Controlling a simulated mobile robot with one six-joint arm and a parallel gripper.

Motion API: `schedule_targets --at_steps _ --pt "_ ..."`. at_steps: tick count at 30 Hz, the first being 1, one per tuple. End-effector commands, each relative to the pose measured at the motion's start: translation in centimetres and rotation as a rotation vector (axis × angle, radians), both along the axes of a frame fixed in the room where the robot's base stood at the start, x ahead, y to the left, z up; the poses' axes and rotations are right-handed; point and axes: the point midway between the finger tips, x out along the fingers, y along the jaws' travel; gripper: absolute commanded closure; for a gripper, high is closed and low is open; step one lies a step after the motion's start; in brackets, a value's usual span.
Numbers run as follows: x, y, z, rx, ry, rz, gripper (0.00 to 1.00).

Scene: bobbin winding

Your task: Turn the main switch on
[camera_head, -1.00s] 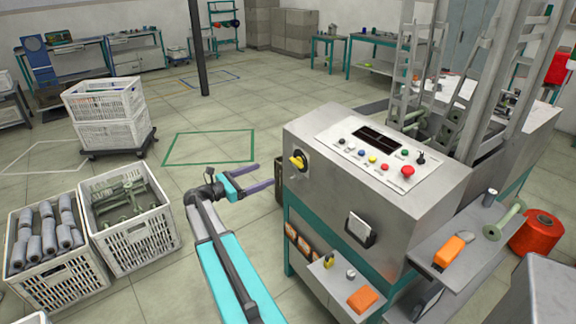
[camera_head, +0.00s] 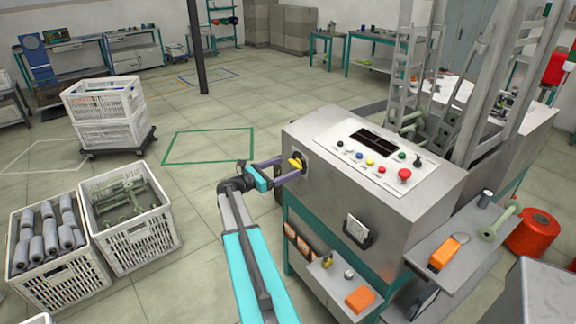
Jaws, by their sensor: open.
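The main switch (camera_head: 297,164) is a yellow rotary handle on a dark round base on the left face of the grey machine cabinet (camera_head: 350,195). My gripper (camera_head: 291,166) reaches in from the left with its two purple fingers spread open. The fingertips are at the switch, one to the upper left of the yellow handle and one below it. I cannot tell whether either finger touches the handle. The fingers partly hide the switch's base.
A control panel (camera_head: 354,172) with coloured buttons and a red mushroom button tops the cabinet. A shelf (camera_head: 327,281) with an orange block sits below. White crates (camera_head: 130,240) stand at the left. The floor behind my gripper is clear.

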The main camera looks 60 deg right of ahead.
Motion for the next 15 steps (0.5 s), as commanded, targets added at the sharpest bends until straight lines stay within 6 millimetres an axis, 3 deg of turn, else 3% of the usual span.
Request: schedule_targets --at_steps 6,15 --pt "-0.6 -1.6 0.0 0.0 -0.001 0.0 0.19" --pt "-0.7 -1.7 0.0 0.0 -0.001 0.002 0.19"
